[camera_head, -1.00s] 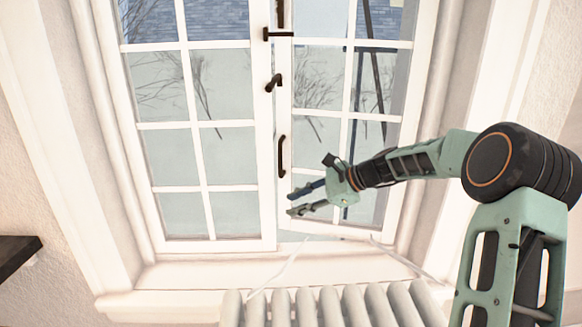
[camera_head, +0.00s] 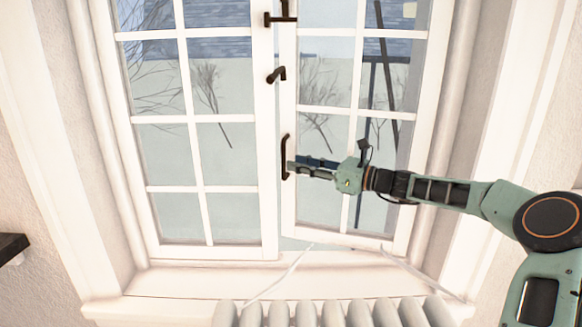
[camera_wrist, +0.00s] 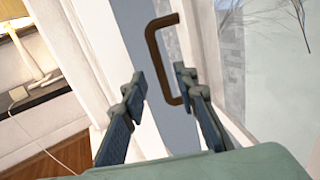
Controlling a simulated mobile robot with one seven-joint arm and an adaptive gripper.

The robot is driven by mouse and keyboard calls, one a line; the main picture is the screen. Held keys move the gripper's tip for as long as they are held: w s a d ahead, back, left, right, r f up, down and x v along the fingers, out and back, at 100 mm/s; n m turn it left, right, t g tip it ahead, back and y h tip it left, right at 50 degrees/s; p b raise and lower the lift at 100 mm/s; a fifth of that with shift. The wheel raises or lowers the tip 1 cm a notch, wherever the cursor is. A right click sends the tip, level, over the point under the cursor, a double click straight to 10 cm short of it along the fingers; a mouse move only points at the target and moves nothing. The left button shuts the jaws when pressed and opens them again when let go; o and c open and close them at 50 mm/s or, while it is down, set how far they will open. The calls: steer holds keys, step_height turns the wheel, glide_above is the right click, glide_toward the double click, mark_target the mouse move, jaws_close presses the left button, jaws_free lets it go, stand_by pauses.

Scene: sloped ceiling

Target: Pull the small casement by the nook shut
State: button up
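The small casement (camera_head: 289,215) is the right-hand leaf of the white window, with several panes. It stands slightly ajar, its lower edge angled out from the frame. Its dark curved pull handle (camera_head: 284,157) is on its left stile; in the wrist view the handle (camera_wrist: 154,60) looks brown. My gripper (camera_head: 291,167) is at the handle, reaching in from the right. In the wrist view, my gripper (camera_wrist: 158,75) is open, with one fingertip on each side of the handle's lower part. I cannot tell whether either finger touches it.
The left leaf (camera_head: 200,250) looks closed. A dark latch lever (camera_head: 277,74) sits on its right stile. A white radiator (camera_head: 330,314) stands below the sill (camera_head: 200,280). A dark shelf edge (camera_head: 12,246) is at far left. The wrist view shows a dark-topped surface (camera_wrist: 35,97) at left.

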steer(key=shift+x, duration=1.6)
jaws_close()
